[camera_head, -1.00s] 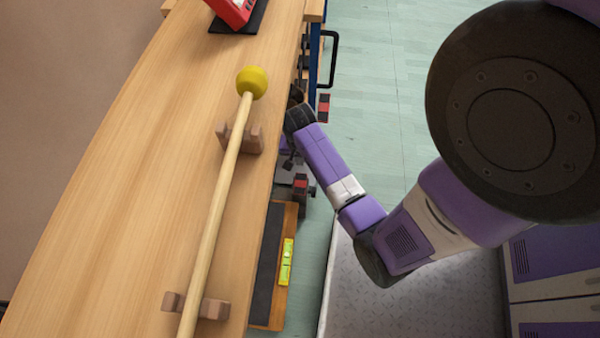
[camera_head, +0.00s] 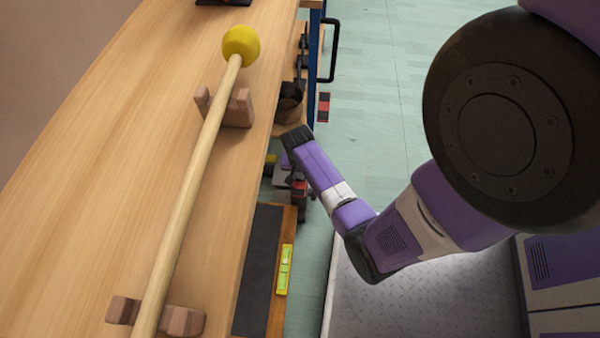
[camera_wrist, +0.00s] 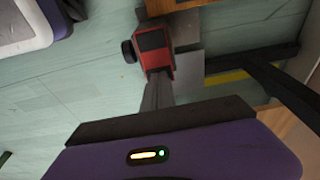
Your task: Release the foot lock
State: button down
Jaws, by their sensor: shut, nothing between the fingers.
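The foot lock, a red block with a dark top panel (camera_wrist: 154,45), is near the top centre of the wrist view, low over the floor, with a dark wheel beside it. My gripper (camera_wrist: 157,78) is shut and empty; its grey fingers point at the lock's near end. Their tips overlap or meet its edge in the picture; I cannot tell whether they touch. In the head view a red and black part (camera_head: 300,188) shows beside the bench edge, partly hidden by my arm. My gripper cannot be made out clearly there.
A wooden bench (camera_head: 110,150) fills the left, bearing a yellow-headed mallet (camera_head: 240,45) on wooden rests. Below its edge are a dark pot (camera_head: 288,103) and a shelf with a yellow-green level (camera_head: 285,268). Another red and black part (camera_head: 323,107) stands near a blue leg. Dark bars (camera_wrist: 265,62) lie right of the lock.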

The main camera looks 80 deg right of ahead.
jog(key=shift+d+f, duration=0.15)
jog(key=shift+f, duration=0.05)
dwell(0.3)
jog(key=shift+d+f+y, duration=0.25)
jog(key=shift+f+y, duration=0.05)
jog(key=shift+y, duration=0.3)
jog(key=shift+w+d+f+y+p, duration=0.15)
jog(key=shift+f+y+p, duration=0.3)
jog(key=shift+y, duration=0.45)
jog(key=shift+s+f, duration=0.2)
jog(key=shift+f, duration=0.3)
jog(key=d+r+p, duration=0.3)
jog(key=r+p, duration=0.6)
jog(key=r, duration=0.6)
jog(key=shift+w, duration=0.4)
jog(key=shift+d+r, duration=0.1)
